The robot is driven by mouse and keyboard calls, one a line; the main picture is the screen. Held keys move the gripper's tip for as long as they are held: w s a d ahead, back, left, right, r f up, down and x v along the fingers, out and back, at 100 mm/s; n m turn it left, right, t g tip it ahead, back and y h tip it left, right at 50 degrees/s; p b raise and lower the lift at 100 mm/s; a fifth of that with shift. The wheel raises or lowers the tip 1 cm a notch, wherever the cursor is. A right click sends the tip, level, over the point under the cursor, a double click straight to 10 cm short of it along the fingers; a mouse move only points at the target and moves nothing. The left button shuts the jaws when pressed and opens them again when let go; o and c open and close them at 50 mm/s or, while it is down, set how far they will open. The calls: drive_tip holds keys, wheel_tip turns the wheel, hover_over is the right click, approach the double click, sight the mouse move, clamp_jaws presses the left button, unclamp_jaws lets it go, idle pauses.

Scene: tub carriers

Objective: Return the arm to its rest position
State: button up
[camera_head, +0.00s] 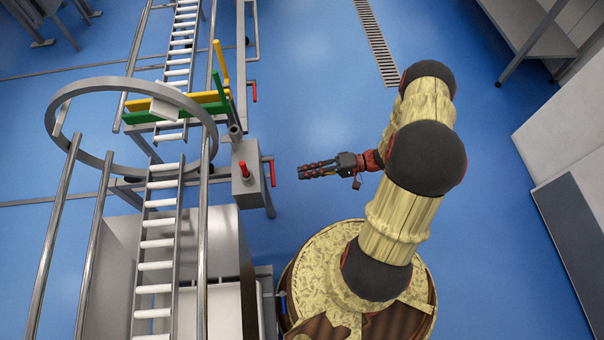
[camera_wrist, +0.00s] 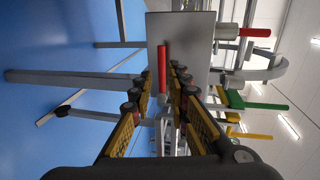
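My arm is bent out over the floor, and my gripper (camera_head: 302,171) points left in the head view, at the middle of the picture. In the wrist view my gripper (camera_wrist: 162,72) shows its two fingers with yellow inner pads, apart, with a gap between them. Nothing is held between them. A red-handled lever (camera_head: 244,170) on a grey box stands ahead of the fingertips and apart from them in the head view. In the wrist view a red lever (camera_wrist: 162,68) shows through the gap.
A roller conveyor (camera_head: 157,242) with a ring frame (camera_head: 60,135) and green and yellow bars (camera_head: 180,112) stands at left. A grey box (camera_head: 247,190) juts toward my gripper. Blue floor (camera_head: 310,90) is clear beyond it. A white cabinet (camera_head: 570,130) stands at right.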

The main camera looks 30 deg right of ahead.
idle(0.5)
drive_tip(key=s+a+m+g+h, duration=0.1)
drive_tip(key=s+a+m+g, duration=0.1)
drive_tip(key=s+m+g, duration=0.4)
drive_tip(key=s+d+r+n+g+h, duration=0.25)
drive_tip(key=s+r+h, duration=0.2)
drive_tip(key=r, duration=0.65)
wheel_tip(320, 180, up, 19)
drive_tip(key=w+n+t+h+p, duration=0.1)
drive_tip(key=n+t+h+p, duration=0.15)
drive_tip(key=h, duration=0.55)
drive_tip(key=a+r+n+t+p, duration=0.1)
drive_tip(key=a+r, duration=0.3)
drive_tip(key=r, duration=0.4)
drive_tip(key=s+a+r+n+t+h, duration=0.1)
drive_tip(key=a+r+n+t, duration=0.3)
drive_tip(key=r, duration=0.5)
drive_tip(key=shift+s+r+p, duration=0.15)
drive_tip(key=shift+s+p, duration=0.05)
drive_tip(key=shift+p, duration=0.15)
drive_tip(key=shift+a, duration=0.1)
